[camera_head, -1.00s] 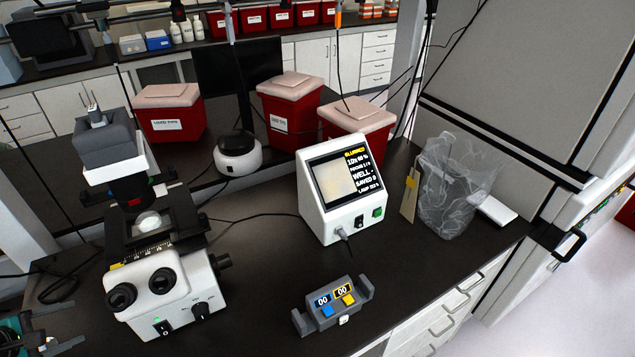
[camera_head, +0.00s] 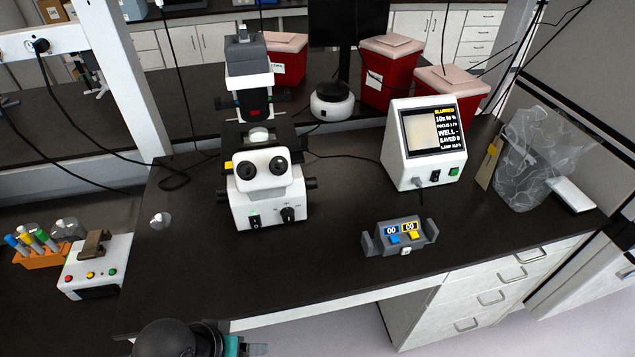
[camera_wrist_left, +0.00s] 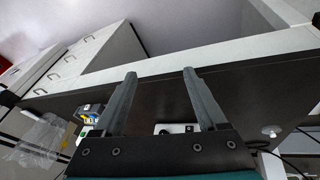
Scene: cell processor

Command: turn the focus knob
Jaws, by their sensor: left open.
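The white microscope (camera_head: 262,178) stands upright on the black bench. Black side knobs, which look like the focus knobs, stick out low at its right (camera_head: 311,183) and left (camera_head: 222,197). A black dial (camera_head: 288,214) and a switch are on its front. The screen (camera_head: 433,131) shows a yellow line that seems to read "BLURRED". My left gripper (camera_head: 257,349) is at the bottom edge of the head view, in front of the microscope and apart from it. In the left wrist view its fingers (camera_wrist_left: 159,73) are open and empty, with part of the microscope base (camera_wrist_left: 178,128) beyond them.
A grey counter (camera_head: 400,236) with blue and yellow buttons lies right of the microscope. A white device (camera_head: 97,266) and an orange tube rack (camera_head: 42,257) are at the left. A crumpled clear bag (camera_head: 540,160) stands at the right. The bench front before the microscope is clear.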

